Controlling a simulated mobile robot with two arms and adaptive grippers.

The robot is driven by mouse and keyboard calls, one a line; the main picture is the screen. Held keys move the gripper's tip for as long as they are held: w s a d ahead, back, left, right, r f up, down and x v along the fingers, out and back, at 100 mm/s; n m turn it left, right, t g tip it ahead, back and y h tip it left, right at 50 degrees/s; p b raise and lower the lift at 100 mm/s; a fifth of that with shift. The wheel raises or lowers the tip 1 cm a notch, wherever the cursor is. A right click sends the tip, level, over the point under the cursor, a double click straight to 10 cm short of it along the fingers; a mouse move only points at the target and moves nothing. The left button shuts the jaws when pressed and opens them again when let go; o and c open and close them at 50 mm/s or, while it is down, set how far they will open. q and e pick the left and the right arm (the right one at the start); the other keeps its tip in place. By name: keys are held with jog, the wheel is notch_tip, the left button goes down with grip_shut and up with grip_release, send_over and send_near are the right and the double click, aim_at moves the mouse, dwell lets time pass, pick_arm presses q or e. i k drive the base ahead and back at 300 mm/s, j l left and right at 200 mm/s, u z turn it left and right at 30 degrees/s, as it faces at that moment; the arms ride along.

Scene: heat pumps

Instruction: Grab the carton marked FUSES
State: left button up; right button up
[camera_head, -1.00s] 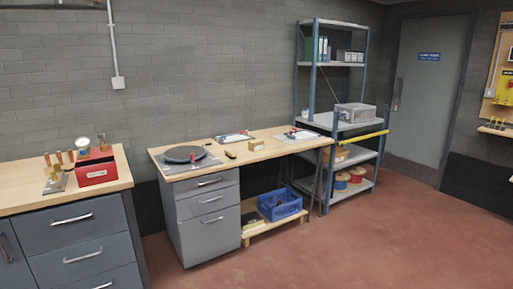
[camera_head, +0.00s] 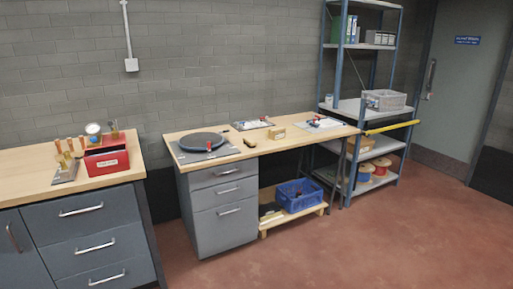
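No lettering reading FUSES can be made out at this distance. A small tan carton (camera_head: 276,133) stands on the wooden desk top (camera_head: 240,151), beside a clipboard-like sheet. A brown cardboard box (camera_head: 361,144) sits on a lower level of the blue and grey shelf rack, partly hidden by the post and the yellow bar. I cannot tell which of them, if either, is the marked one. Neither of my grippers is in view.
A workbench (camera_head: 20,170) with a red tool box (camera_head: 107,158) is at the left. A blue crate (camera_head: 297,195) sits on a low wooden platform under the desk. The shelf rack (camera_head: 348,108) holds cable spools and a grey crate (camera_head: 384,99). The red floor (camera_head: 330,250) in front is clear.

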aim_at(275, 134)
jog(key=i, duration=2.1)
